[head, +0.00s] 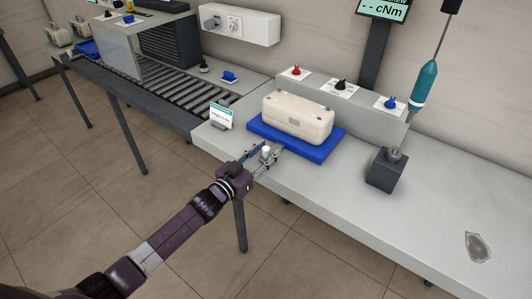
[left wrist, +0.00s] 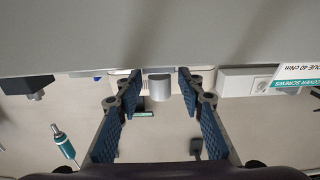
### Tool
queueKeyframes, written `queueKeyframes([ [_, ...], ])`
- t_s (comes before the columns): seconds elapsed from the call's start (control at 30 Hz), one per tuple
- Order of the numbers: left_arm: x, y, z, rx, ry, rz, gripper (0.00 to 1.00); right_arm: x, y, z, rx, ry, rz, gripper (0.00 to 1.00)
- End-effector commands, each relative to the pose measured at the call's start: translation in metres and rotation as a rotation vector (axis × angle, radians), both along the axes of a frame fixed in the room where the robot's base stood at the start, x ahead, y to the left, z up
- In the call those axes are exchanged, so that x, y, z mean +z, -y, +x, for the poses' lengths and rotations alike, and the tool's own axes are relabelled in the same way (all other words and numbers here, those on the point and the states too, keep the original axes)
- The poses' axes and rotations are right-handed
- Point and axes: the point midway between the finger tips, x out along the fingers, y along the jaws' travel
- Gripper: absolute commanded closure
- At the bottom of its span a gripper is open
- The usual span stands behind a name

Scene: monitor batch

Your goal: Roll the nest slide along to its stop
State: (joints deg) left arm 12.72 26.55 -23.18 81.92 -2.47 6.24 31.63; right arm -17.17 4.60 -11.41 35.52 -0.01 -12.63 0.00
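The nest slide is a blue plate (head: 328,149) on the grey bench, with a closed beige case (head: 297,117) resting on it. A small pale cylindrical knob (head: 266,151) stands at the front left of the plate; it also shows in the left wrist view (left wrist: 159,88). My left gripper (head: 262,156) is at this knob. Its fingers (left wrist: 159,90) are open, one on each side of the knob, with a visible gap on both sides. My right gripper is in neither view.
A teal screwdriver (head: 424,84) hangs above a dark block (head: 386,170) to the right. A small sign (head: 220,116) stands left of the plate. Red, black and blue knobs (head: 391,103) line the ledge behind. A roller conveyor (head: 190,92) lies left. The bench's front right is mostly clear.

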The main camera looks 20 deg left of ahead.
Motion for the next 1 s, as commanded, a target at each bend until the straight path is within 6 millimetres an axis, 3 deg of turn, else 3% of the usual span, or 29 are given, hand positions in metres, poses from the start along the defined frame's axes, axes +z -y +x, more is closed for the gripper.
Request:
queueKeyframes([
  [0.1, 0.0, 0.0, 0.0, 0.0, 0.0, 0.0, 0.66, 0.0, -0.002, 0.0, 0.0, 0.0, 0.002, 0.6],
  [0.43, 0.0, 0.0, 0.0, 0.0, -0.001, 0.0, 1.0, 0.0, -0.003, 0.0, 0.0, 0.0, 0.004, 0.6],
  [0.77, 0.0, -0.001, -0.003, 0.0, -0.002, 0.0, 1.0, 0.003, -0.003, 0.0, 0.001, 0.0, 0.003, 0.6],
  [1.0, 0.001, -0.013, -0.037, 0.0, -0.008, 0.001, 1.0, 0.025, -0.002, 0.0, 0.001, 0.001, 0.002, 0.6],
])
